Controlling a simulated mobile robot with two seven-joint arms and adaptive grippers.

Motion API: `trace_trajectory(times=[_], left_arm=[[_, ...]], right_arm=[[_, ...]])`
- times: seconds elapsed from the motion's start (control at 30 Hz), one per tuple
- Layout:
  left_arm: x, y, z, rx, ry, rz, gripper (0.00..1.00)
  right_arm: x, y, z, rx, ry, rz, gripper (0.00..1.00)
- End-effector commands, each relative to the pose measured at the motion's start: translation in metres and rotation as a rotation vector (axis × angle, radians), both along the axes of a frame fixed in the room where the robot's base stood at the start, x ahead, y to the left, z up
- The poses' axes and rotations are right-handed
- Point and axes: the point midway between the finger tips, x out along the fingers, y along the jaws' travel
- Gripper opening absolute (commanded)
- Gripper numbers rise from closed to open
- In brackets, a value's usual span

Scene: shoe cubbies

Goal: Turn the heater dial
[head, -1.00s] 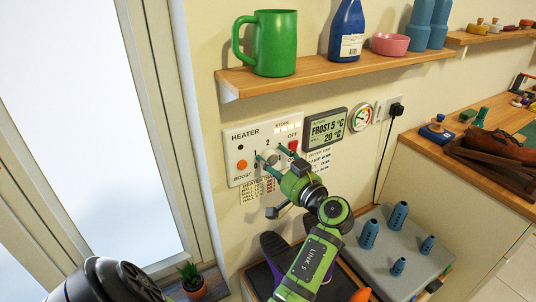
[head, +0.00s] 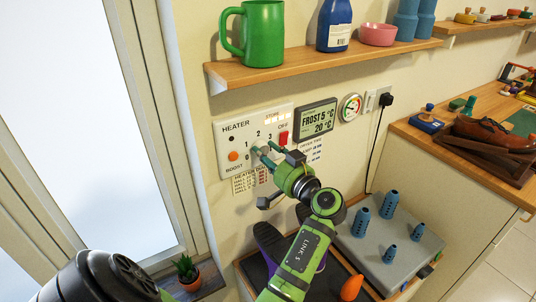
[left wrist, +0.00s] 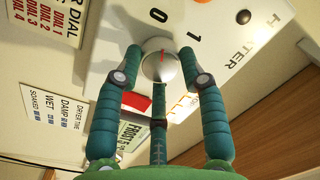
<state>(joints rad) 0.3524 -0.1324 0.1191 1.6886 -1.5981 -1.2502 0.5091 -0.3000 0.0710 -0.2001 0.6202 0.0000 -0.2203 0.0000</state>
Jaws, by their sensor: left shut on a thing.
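The heater panel (head: 226,145) is a white plate on the wall with printed numbers, an orange boost button (head: 233,156) and a red off switch (head: 283,138). Its round, pale dial (left wrist: 158,68) has a red pointer mark. In the left wrist view the mark points up, roughly toward the gap between 0 and 1. My left gripper (left wrist: 160,54) is shut on the dial, one green finger on each side. In the head view my left gripper (head: 262,152) reaches the panel and partly hides the dial. My right gripper is not in view.
A wooden shelf (head: 330,58) with a green mug (head: 263,35) is above the panel. A thermostat display (head: 316,121) and a round gauge (head: 350,107) are to its right. A grey box (head: 370,262) with blue pegs stands below. A potted plant (head: 187,270) is at lower left.

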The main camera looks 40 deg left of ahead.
Motion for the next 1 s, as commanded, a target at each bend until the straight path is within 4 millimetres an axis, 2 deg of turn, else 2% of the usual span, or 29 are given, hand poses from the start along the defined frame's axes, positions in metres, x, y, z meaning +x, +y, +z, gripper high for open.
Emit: trace_trajectory(times=[0.03,0.7,1.0], left_arm=[[0.001,0.002,0.006,0.022,0.025,-0.002,0.08],[0.001,0.003,0.009,0.195,0.605,0.004,0.08],[0.001,0.003,0.009,0.246,0.783,0.006,0.08]], right_arm=[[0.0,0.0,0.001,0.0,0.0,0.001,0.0],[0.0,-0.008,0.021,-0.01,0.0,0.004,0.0],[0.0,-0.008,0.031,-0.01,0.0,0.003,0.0]])
